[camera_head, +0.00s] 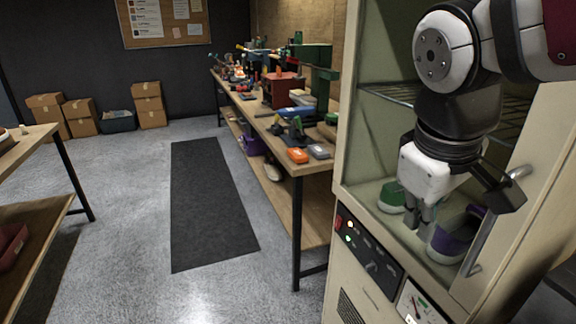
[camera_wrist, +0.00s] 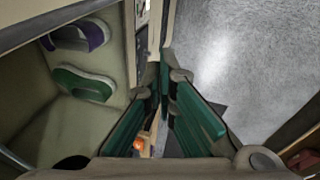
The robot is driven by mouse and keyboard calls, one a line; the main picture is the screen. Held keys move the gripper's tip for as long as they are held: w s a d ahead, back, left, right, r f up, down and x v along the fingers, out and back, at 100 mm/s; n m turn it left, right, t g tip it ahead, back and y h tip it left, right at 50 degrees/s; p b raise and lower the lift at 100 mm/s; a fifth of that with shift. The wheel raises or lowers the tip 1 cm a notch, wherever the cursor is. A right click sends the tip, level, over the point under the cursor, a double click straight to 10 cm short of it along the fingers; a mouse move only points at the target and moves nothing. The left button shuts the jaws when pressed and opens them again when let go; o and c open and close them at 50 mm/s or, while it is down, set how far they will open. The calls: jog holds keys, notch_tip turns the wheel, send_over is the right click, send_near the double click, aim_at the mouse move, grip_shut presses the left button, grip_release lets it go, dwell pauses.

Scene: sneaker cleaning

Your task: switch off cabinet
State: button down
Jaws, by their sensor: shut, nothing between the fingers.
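The cream cabinet (camera_head: 352,100) stands at the right of the head view with its front open. Part of the panel also shows at the top of the wrist view (camera_wrist: 142,14). My gripper (camera_head: 424,232) points down in front of the opening, right of and slightly above the panel. It is shut and empty, and looks apart from the panel. In the wrist view its green-sided fingers (camera_wrist: 166,78) run toward the cabinet's front edge.
A green shoe (camera_head: 391,196) and a purple shoe (camera_head: 452,240) lie inside the cabinet. A metal handle (camera_head: 488,228) is right of my gripper. A gauge panel (camera_head: 420,305) sits below. A workbench (camera_head: 285,160) with tools stands left; the floor around the dark mat (camera_head: 208,205) is clear.

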aim_at(339, 222)
jog(key=w+a+f+n+h+b, duration=0.1)
jog(key=w+a+f+n+b, duration=0.15)
jog(key=w, duration=0.55)
jog(key=w+a+f+n+g+h+b, duration=0.1)
jog(key=w+f+n, duration=0.3)
jog(key=w, duration=0.4)
jog(key=w+a+f+n+h+b, duration=0.1)
jog(key=w+f+n+h+b, duration=0.15)
jog(key=w, duration=0.55)
jog(key=w+a+f+n+h+b, duration=0.1)
jog(key=w+a+f+n, duration=0.3)
jog(key=w+f, duration=0.4)
jog(key=w+a+f+n+t+b, duration=0.1)
jog(key=w+a+f+n+b, duration=0.1)
jog(key=w+f, duration=0.5)
notch_tip(339, 222, down, 6)
jog(key=shift+w+a+r+n+h+b, duration=0.1)
jog(key=shift+w+a+n+h+b, duration=0.3)
jog(key=shift+a+n, duration=0.55)
jog(key=x, duration=1.3)
jog(key=shift+w+d+r+b, duration=0.15)
jog(key=shift+d+b, duration=0.3)
jog(key=shift+d, duration=0.2)
